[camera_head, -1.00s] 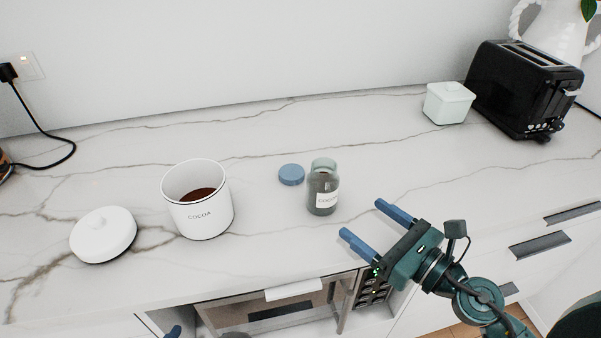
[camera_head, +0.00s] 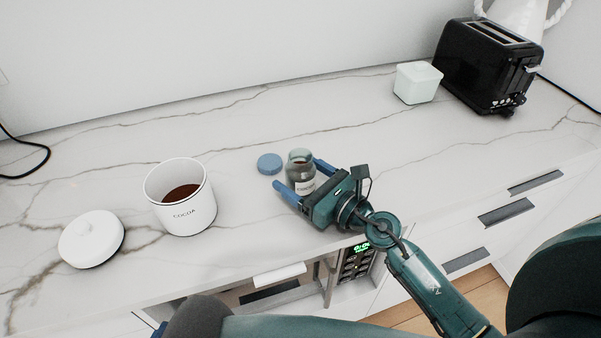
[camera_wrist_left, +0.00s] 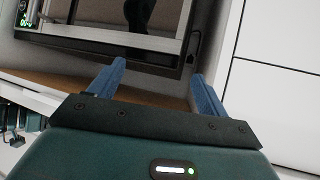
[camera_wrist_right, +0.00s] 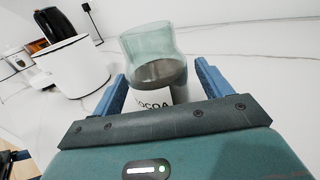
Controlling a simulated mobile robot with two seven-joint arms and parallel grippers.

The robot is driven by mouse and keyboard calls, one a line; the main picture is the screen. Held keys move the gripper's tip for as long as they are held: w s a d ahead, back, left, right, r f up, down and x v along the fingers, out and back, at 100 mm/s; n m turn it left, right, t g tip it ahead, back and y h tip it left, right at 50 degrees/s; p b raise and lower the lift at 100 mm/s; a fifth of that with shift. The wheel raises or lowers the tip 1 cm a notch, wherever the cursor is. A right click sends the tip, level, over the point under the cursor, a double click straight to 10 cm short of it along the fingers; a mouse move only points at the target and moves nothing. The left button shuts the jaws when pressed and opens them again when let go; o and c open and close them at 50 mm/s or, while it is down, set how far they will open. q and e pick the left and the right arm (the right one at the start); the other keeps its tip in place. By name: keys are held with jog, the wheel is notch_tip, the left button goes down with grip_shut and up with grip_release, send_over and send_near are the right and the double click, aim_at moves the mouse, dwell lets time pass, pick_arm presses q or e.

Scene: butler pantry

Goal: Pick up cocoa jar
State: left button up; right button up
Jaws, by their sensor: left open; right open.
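The glass cocoa jar (camera_head: 301,172) stands upright and open on the counter; its white label reads COCOA in the right wrist view (camera_wrist_right: 158,75). Dark contents show low inside it. My right gripper (camera_head: 298,174) is open with one finger on each side of the jar, not closed on it. The gripper body hides the jar's lower part. My left gripper (camera_wrist_left: 158,70) is open and empty, low in front of the cabinets below the counter; only a bit of it shows in the head view.
A blue lid (camera_head: 269,164) lies just left of the jar. A white COCOA canister (camera_head: 187,218) holding brown powder stands further left, with its white lid (camera_head: 91,238) beside it. A pale green box (camera_head: 418,83) and black toaster (camera_head: 487,65) stand back right.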

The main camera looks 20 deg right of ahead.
jog(key=shift+x, duration=1.15)
jog(key=c, duration=1.2)
jog(key=shift+r, duration=0.1)
jog(key=shift+c, duration=0.2)
